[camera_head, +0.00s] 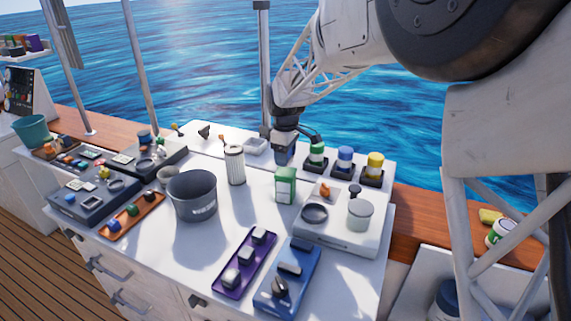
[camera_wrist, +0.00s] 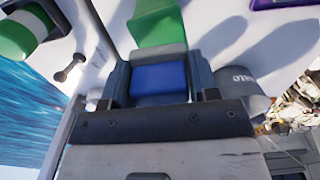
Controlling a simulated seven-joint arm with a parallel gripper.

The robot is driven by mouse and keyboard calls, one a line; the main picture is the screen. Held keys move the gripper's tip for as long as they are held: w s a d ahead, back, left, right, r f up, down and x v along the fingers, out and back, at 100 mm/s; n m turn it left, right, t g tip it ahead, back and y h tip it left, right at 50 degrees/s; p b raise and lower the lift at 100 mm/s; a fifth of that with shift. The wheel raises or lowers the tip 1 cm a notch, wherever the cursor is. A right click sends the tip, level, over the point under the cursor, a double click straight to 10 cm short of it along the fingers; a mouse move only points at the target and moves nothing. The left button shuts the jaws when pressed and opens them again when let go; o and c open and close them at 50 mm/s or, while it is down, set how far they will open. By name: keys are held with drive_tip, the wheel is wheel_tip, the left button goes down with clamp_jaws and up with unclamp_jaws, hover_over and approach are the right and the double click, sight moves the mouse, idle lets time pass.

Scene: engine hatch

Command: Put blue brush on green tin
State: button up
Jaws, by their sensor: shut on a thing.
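The green tin (camera_head: 286,185) is a box with a pale label, upright on the white counter. In the wrist view the green tin (camera_wrist: 157,22) lies just past the fingertips. My gripper (camera_head: 284,160) is behind the tin in the head view. In the wrist view my gripper (camera_wrist: 160,65) is shut on a blue block-like thing, which I take as the blue brush (camera_wrist: 160,78). I cannot tell whether the brush touches the tin.
Green, blue and yellow-capped jars (camera_head: 345,159) stand in dark holders to the right. A grey bucket (camera_head: 193,196) and a ribbed white canister (camera_head: 235,166) stand to the left. A purple tray (camera_head: 233,293) and a blue tray (camera_head: 270,300) lie in front. Bare counter lies between.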

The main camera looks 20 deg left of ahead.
drive_tip(key=shift+f, duration=1.65)
drive_tip(key=shift+f, duration=0.1)
drive_tip(key=o, duration=0.9)
drive_tip(key=shift+o, duration=0.2)
wheel_tip(320, 180, up, 12)
drive_tip(key=shift+r, duration=0.15)
